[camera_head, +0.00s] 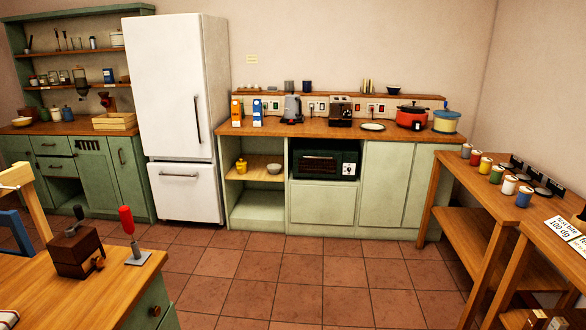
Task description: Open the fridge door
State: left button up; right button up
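A white fridge (172,85) stands against the back wall, left of the middle of the head view. Its tall upper door is shut and has a dark vertical handle (197,119) near its right edge. A lower drawer (187,193) with a dark horizontal handle (178,175) is also shut. The fridge is some way off across the floor. Neither of my grippers shows in this view.
A wooden table (90,285) with a dark box-shaped grinder fills the front left. Green cabinets flank the fridge, with a wooden counter (340,129) to its right. Wooden benches (497,200) line the right side. The tiled floor (320,280) in the middle is clear.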

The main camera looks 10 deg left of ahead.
aim_at(165, 54)
jog(key=i, duration=2.15)
